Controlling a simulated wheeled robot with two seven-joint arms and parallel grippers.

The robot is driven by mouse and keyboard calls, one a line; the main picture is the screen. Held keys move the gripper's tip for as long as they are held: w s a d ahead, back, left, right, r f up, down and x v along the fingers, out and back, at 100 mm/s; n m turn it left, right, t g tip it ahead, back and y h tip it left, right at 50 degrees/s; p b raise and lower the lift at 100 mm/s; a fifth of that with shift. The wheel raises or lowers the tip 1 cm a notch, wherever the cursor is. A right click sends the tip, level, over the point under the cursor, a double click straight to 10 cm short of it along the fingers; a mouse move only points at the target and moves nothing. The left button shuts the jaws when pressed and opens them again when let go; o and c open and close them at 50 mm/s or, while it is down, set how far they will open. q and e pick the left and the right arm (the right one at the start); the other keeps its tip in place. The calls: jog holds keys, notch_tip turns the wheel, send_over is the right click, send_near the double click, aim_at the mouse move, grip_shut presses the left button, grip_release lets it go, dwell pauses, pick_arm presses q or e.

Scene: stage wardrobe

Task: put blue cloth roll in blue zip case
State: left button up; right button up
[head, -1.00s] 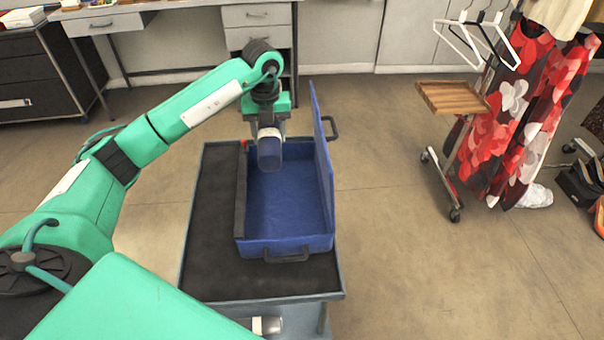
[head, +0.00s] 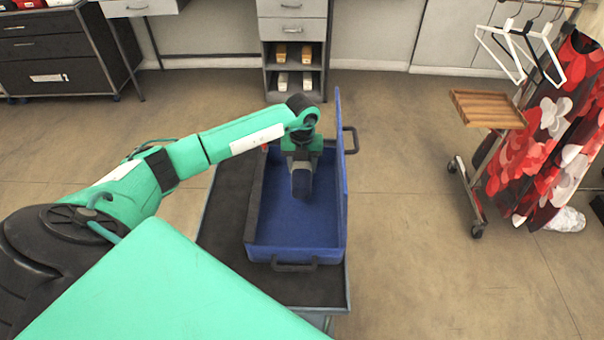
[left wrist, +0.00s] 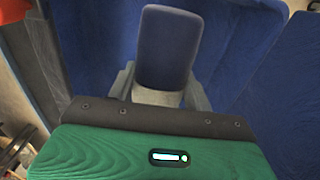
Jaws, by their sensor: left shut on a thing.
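The blue zip case (head: 290,257) stands open on a dark-topped cart, its lid (head: 341,175) upright along the right side. My left gripper (head: 301,172) points down over the inside of the case, towards its far half. It is shut on the blue cloth roll (head: 301,184), which hangs below the fingers. In the left wrist view the roll (left wrist: 165,45) sits between the two grey fingers (left wrist: 163,88), with the blue case lining behind it. I cannot tell whether the roll touches the case floor. My right gripper is not in view.
The cart top (head: 222,235) has bare room left of the case. The case has black handles at its front (head: 294,265) and right. A clothes rack with a wooden tray (head: 487,108) stands at right. Drawers and a desk line the back wall.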

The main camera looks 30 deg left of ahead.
pick_arm(q)
notch_tip(320, 180, down, 5)
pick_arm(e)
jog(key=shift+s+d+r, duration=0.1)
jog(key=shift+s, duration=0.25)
pick_arm(q)
jog(key=shift+f, duration=0.1)
jog(key=o, duration=1)
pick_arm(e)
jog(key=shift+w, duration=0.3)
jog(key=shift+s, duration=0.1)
